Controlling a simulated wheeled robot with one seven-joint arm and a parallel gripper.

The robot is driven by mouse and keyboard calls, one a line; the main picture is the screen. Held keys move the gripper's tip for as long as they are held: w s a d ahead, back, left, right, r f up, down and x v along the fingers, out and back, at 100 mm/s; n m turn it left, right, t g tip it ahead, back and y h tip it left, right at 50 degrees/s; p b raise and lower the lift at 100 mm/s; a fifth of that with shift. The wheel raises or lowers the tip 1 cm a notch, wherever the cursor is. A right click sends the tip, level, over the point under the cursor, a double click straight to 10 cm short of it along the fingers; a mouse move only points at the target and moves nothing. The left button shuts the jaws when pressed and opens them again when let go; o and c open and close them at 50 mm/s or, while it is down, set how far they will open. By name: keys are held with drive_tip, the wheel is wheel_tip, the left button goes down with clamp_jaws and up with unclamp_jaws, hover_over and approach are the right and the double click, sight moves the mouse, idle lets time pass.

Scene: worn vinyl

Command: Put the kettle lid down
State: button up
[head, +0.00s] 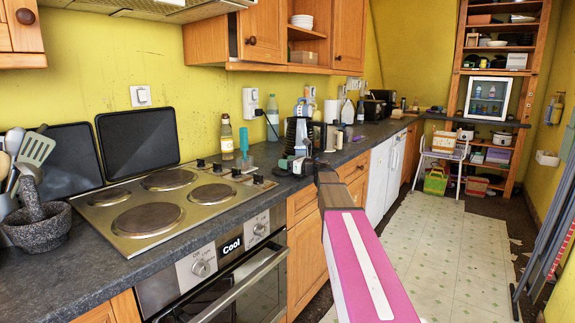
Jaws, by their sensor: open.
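My arm reaches from the lower right to the counter edge beside the hob. My gripper (306,167) is at its end, small and seen from behind, over or at the counter's front edge. It is open. A dark, upright appliance with a grey upper part (298,132) stands just behind it and may be the kettle, but I cannot tell for sure. I cannot make out the kettle lid; it may be hidden by my gripper or too small to see. Whether the gripper touches anything is unclear.
A steel hob (170,203) with several round plates lies to the left, with a stone mortar (40,226) near it. A clear bottle (272,117) and a small oil bottle (227,137) stand at the back. The dark counter (75,270) is bare at front left.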

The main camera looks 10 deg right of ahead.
drive_tip(key=shift+s+d+r, duration=0.15)
drive_tip(key=shift+r, duration=0.3)
drive_tip(key=v, duration=1.1)
drive_tip(key=shift+s+d, duration=0.2)
